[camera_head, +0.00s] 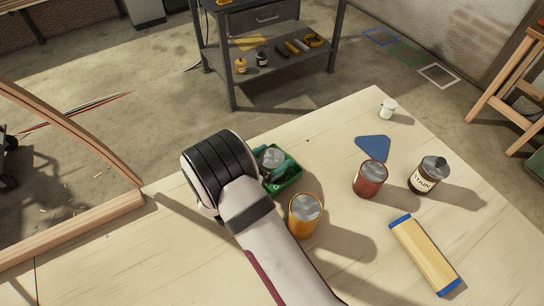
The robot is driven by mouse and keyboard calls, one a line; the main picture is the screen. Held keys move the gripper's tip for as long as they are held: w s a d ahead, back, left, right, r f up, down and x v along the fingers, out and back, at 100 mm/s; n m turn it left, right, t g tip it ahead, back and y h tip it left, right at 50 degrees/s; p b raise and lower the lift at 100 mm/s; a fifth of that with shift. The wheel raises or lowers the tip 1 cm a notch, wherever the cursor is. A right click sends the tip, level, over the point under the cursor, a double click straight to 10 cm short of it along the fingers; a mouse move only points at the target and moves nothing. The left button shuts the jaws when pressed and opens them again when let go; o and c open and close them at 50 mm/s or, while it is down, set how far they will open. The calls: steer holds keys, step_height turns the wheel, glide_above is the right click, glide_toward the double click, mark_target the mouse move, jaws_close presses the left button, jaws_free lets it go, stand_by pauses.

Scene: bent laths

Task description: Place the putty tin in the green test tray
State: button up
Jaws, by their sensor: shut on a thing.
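The green test tray (291,184) is on the wooden table, just right of my dark wrist. My gripper (272,166) is over the tray, partly hidden by my own arm. It is shut on a small tin with a grey round top (271,157), which I take to be the putty tin; no label shows. The tin is at or inside the tray's rim. I cannot tell whether it touches the tray floor.
An orange tin (304,216) stands close to the tray and my forearm. A red-brown tin (370,180), a stain jar (427,176), a blue triangle (374,147), a small white jar (388,109) and a blue-ended wooden block (424,255) are on the right. A bent lath (75,130) is at left.

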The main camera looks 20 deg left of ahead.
steer(key=shift+f, duration=0.1)
steer(key=o, duration=1.3)
steer(key=shift+r, duration=0.2)
steer(key=v, duration=1.2)
steer(key=w+d+r+g+y, duration=0.2)
steer(key=w+r+g+y, duration=0.25)
steer(key=r+y, duration=0.5)
steer(key=s+d+r+g+h, duration=0.1)
steer(key=s+d+g, duration=0.1)
steer(key=s+d, duration=0.5)
steer(key=s+d+r+g, duration=0.1)
steer(key=s+d+g, duration=0.2)
steer(key=s+d, duration=0.4)
steer(key=s+d+r+m+g+h, duration=0.1)
steer(key=s+d+g, duration=0.2)
steer(key=s+d, duration=0.4)
steer(key=shift+s+h, duration=0.35)
steer(key=shift+s, duration=1.6)
